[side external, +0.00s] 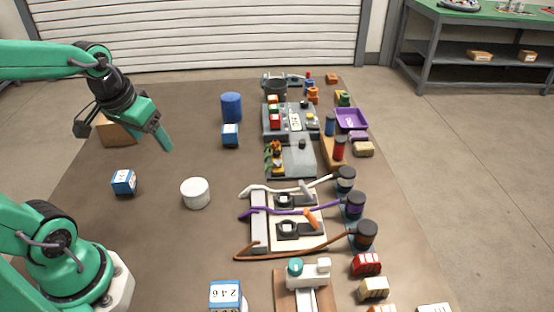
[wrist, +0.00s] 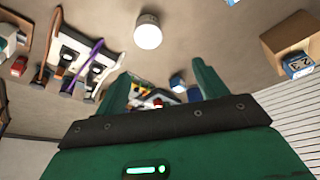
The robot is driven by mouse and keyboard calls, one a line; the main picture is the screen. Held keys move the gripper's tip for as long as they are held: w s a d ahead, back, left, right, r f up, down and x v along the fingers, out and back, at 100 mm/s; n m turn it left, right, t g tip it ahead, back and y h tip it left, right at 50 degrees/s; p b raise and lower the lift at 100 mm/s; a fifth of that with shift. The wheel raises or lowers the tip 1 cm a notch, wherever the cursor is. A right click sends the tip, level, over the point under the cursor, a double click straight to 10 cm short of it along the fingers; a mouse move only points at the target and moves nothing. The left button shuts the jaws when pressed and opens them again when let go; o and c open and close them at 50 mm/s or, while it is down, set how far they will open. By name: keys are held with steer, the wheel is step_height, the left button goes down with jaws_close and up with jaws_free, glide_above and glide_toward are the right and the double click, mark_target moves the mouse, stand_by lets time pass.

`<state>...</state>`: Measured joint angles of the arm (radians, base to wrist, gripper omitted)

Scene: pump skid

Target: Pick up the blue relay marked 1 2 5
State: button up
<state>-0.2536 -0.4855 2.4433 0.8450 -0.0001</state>
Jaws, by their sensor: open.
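A blue-and-white relay (side external: 124,182) lies on the brown table at the left, below my gripper in the picture; its digits are too small to read. A second blue relay (side external: 230,138) stands in front of a blue cylinder, with its marking unreadable. A third blue relay (side external: 226,296) at the front edge reads 2 4 6. My gripper (side external: 163,138) is open and empty, above the table at the left. In the wrist view my gripper (wrist: 163,80) has its green fingers apart with nothing held. A blue relay (wrist: 299,66) shows beside a brown box there, its marking only partly legible.
A white cylinder (side external: 195,193) stands right of the leftmost relay. The blue cylinder (side external: 231,107) and brown box (side external: 117,131) stand farther back. Wired fixtures (side external: 290,228) and a purple tray (side external: 351,119) fill the right side. Bare table surrounds the leftmost relay.

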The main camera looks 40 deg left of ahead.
steer(key=a+f+n+g, duration=0.2)
steer(key=a+f+n, duration=0.3)
steer(key=a, duration=0.4)
steer(key=n+g+h, duration=0.1)
steer(key=g, duration=0.1)
glide_above(122, 175)
step_height(122, 175, down, 8)
steer(key=shift+a+r, duration=0.1)
steer(key=shift+r, duration=0.15)
steer(key=shift+f, duration=1.3)
steer(key=shift+f, duration=0.1)
steer(key=shift+f, duration=2.5)
